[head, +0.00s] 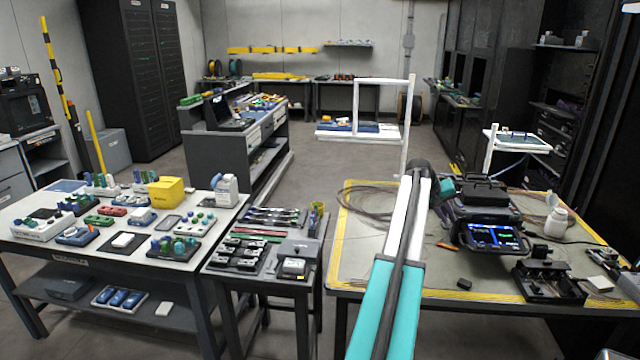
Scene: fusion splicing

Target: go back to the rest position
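My arm reaches forward from the bottom middle, with teal and white links up to a dark joint above the right-hand workbench (375,255). A short teal part of my arm shows beyond that joint, beside the fusion splicer (492,236). My gripper fingers cannot be made out; they seem hidden behind the arm or the splicer. The splicer is a dark unit with a lit blue screen, standing on the bench right of my arm. Whether my gripper holds anything does not show.
A black fixture (548,278), a white bottle (556,222) and an orange tool (448,246) are on the right bench. A small table (232,270) and a left table (30,243) hold many parts.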

